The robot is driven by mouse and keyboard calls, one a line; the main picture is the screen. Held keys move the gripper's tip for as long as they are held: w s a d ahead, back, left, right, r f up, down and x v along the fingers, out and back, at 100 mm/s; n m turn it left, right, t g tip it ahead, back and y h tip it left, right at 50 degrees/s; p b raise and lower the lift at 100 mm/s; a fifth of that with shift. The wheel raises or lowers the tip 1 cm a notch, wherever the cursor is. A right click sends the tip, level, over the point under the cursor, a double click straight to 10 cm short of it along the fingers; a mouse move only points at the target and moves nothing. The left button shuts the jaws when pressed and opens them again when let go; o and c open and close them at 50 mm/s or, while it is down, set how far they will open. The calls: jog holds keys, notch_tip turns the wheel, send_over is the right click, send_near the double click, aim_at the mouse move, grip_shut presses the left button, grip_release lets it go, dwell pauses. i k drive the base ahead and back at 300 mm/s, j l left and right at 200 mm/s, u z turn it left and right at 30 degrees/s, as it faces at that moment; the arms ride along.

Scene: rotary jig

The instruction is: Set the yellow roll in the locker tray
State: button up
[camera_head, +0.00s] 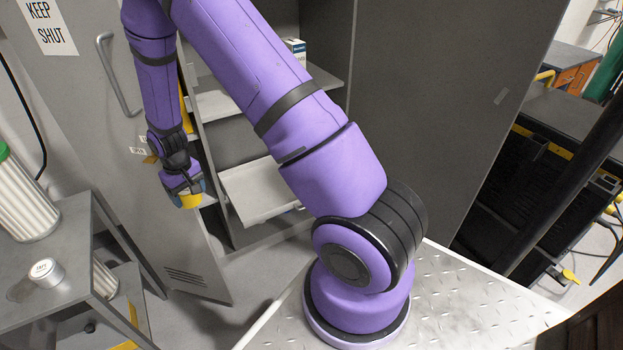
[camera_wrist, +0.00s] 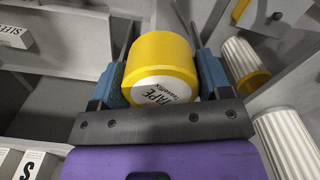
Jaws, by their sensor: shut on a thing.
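The yellow roll (camera_wrist: 160,57) has a white end face with "TAPE" on it. It sits between the two blue fingers of my gripper (camera_wrist: 165,82), which is shut on it. In the head view the roll (camera_head: 189,201) shows at the lower end of my gripper (camera_head: 184,187), held in the air in front of the open locker. The locker tray (camera_head: 250,184) is a pale, shallow tray low in the locker, to the right of my gripper. It looks empty where it shows; my arm hides part of its right side.
The open locker door (camera_head: 95,130) stands left of my gripper. A shelf (camera_head: 222,103) is above the tray. A grey cart (camera_head: 60,270) at the left bears a pleated filter (camera_head: 25,203) and a small white-topped can (camera_head: 44,272). Pleated filters also show at right in the wrist view (camera_wrist: 290,145).

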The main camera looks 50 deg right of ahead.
aim_at(271, 192)
jog(key=i+z, duration=0.2)
jog(key=z, duration=0.25)
jog(key=i+z, duration=0.2)
jog(key=z, duration=0.25)
